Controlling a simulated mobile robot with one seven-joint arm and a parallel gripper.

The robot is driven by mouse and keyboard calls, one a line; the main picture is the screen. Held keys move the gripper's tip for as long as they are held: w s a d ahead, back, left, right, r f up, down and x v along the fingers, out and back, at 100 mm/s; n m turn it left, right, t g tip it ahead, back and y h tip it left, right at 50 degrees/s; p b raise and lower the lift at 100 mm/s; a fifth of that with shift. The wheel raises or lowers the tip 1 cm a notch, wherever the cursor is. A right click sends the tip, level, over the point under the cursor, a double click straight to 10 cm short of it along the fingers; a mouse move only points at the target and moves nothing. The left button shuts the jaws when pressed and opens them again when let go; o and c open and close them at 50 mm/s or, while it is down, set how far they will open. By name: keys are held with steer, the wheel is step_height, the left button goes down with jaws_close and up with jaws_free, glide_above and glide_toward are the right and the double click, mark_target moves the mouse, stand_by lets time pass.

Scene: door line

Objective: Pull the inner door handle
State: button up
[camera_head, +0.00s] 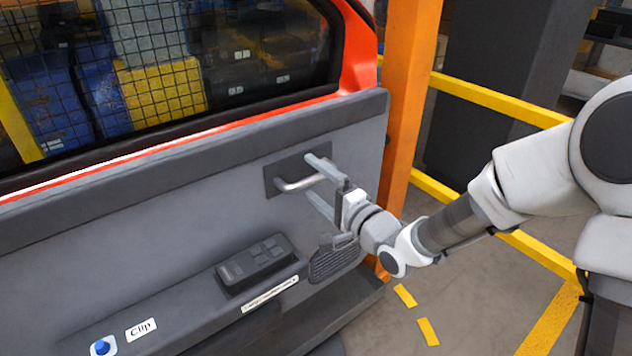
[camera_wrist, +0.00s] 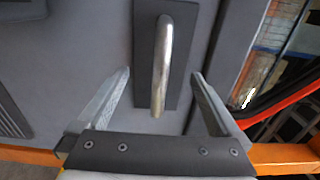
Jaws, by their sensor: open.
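The inner door handle (camera_head: 300,182) is a silver bar on a dark plate, set in the grey panel of a red-framed car door (camera_head: 150,210). In the wrist view the handle (camera_wrist: 161,62) stands upright between the fingers. My gripper (camera_head: 320,180) is open at the handle, one finger above the bar and one below it in the head view. In the wrist view my gripper (camera_wrist: 160,82) shows a gap on both sides of the bar, and neither finger visibly touches it. The fingers partly cover the handle's right end in the head view.
A switch block (camera_head: 258,262) sits on the armrest below the handle. An orange post (camera_head: 408,110) stands just right of the door. Yellow rails (camera_head: 500,102) run behind my arm. Grey floor with yellow marks is open at the lower right.

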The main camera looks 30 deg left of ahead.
steer(key=shift+d, duration=0.1)
steer(key=p+v, duration=0.1)
steer(key=v, duration=0.8)
steer(key=shift+p, duration=0.4)
